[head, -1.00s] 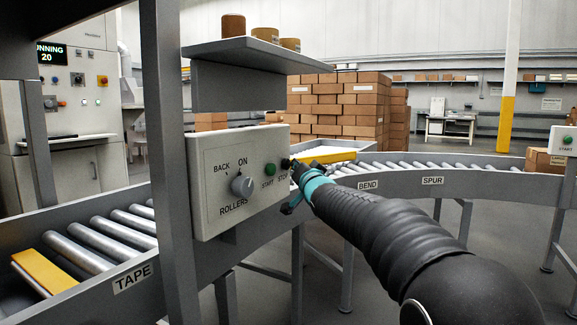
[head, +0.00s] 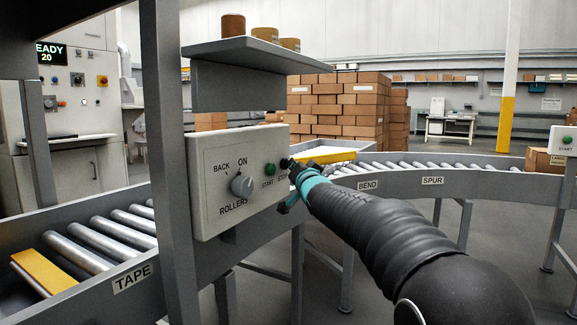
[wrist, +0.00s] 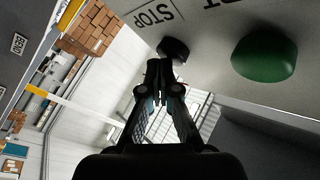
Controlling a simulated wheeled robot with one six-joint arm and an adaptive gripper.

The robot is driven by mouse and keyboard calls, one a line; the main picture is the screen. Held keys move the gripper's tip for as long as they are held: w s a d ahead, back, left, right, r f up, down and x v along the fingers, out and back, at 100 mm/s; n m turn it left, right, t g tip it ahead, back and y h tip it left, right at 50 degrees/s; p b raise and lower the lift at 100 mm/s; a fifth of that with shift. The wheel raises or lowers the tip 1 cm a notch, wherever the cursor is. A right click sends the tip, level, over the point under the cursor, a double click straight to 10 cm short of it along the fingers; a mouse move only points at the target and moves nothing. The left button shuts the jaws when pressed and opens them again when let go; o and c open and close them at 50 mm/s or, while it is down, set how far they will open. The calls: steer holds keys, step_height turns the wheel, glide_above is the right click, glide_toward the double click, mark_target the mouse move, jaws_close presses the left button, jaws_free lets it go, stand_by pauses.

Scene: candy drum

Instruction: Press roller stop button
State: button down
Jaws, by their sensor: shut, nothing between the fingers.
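The rollers control box (head: 235,180) is a pale panel with a grey knob (head: 242,185) and a green START button (head: 269,169). The STOP button (wrist: 173,48) shows dark in the wrist view, beside the STOP label (wrist: 154,14); in the head view my gripper mostly hides it. My gripper (head: 292,165) is at the panel's right end. In the wrist view its shut fingertips (wrist: 160,68) are at the STOP button and overlap its lower edge. I cannot tell whether they touch it. The green button (wrist: 264,58) also shows in the wrist view, to the right.
The roller conveyor (head: 110,232) runs under the panel and curves away to the right. A shelf (head: 240,47) with several brown rolls is above the panel. A grey post (head: 165,160) stands left of it. A display (head: 50,53) at the left reads "EADY 20".

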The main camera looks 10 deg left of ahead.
stand_by(0.4)
steer(key=shift+s+d+p, duration=0.25)
steer(key=shift+d+p, duration=0.1)
steer(key=shift+d, duration=0.45)
steer(key=d, duration=0.1)
steer(key=s+d+p, duration=0.1)
steer(key=d, duration=0.2)
steer(key=shift+s+d+p, duration=0.35)
steer(key=shift+s+p, duration=0.05)
stand_by(0.4)
